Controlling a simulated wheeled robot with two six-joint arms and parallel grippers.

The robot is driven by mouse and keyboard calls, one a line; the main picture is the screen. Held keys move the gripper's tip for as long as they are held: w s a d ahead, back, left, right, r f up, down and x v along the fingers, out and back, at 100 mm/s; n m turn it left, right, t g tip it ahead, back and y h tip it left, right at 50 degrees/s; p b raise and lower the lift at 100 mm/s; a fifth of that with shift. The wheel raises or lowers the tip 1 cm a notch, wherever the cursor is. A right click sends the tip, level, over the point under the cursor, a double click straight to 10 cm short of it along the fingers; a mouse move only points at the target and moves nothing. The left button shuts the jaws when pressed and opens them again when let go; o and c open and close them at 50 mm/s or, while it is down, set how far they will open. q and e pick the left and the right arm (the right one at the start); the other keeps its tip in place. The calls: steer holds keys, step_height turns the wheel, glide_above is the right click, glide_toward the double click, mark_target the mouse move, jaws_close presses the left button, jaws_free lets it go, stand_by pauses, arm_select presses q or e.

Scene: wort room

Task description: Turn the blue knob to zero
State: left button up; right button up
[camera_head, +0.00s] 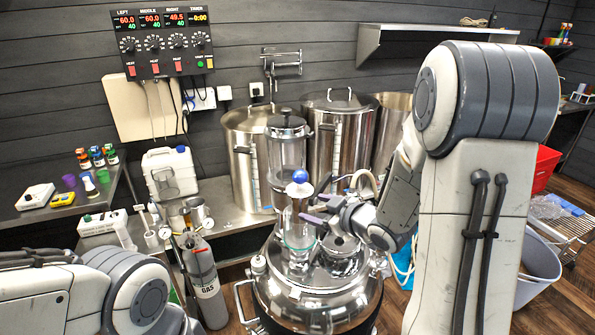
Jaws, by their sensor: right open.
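A round blue knob (300,176) tops the clear and metal fitting on the steel vessel (318,290) in the middle of the view. My right gripper (314,203) reaches in from the right, its dark purple-tipped fingers spread apart. They point left and sit just below and to the right of the knob, close to the fitting. I cannot tell whether they touch the fitting. No scale or zero mark can be read on the knob. My left arm shows at the lower left, but its gripper is out of view.
A grey gas cylinder (206,283) stands left of the vessel. Large steel pots (338,135) line the bench behind. A control panel (162,42) with dials and red displays hangs on the wall. A grey bin (538,268) stands at the right.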

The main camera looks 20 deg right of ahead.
mark_target(305, 179)
steer(key=s+d+r+n+t+y, duration=0.2)
steer(key=s+d+r+t+y, duration=0.1)
steer(key=r+y, duration=0.15)
steer(key=p+x, duration=0.1)
steer(key=x, duration=0.2)
steer(key=r+p+x, duration=0.1)
steer(key=p+x, duration=0.1)
steer(key=x, duration=0.1)
steer(key=p+x, duration=0.2)
steer(key=x, duration=0.1)
steer(key=shift+s+a+r, duration=0.15)
steer(key=shift+a+r, duration=0.15)
steer(key=shift+r, duration=0.05)
steer(key=shift+w+a+f, duration=0.15)
steer(key=shift+w+a, duration=0.15)
steer(key=shift+w, duration=0.4)
jaws_close()
